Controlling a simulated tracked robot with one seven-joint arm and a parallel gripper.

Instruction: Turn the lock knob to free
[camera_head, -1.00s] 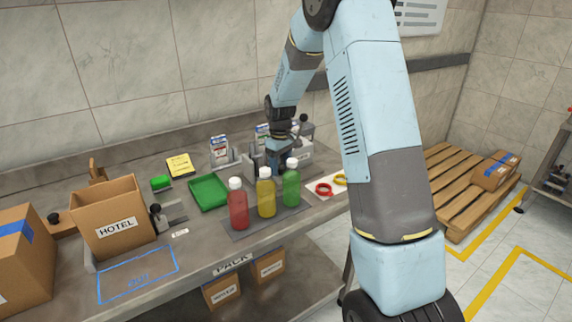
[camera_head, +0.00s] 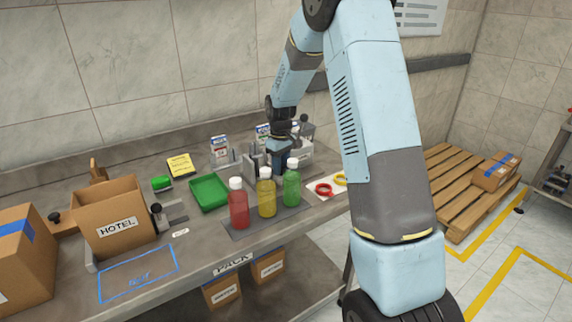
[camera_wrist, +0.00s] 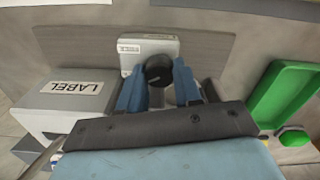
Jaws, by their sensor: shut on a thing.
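The lock knob (camera_wrist: 158,70) is black and round, on the front of a light grey box (camera_wrist: 130,47) with a small label, in the wrist view. My gripper (camera_wrist: 159,90) has its blue fingers on either side of the knob and is shut on it. The label text is too small to read, so the knob's setting cannot be told. In the head view my gripper (camera_head: 281,160) points down behind the bottles, and the knob is hidden there.
Red (camera_head: 238,208), yellow (camera_head: 266,198) and green (camera_head: 291,188) bottles stand close in front of the gripper. A HOTEL carton (camera_head: 118,228) stands at left.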

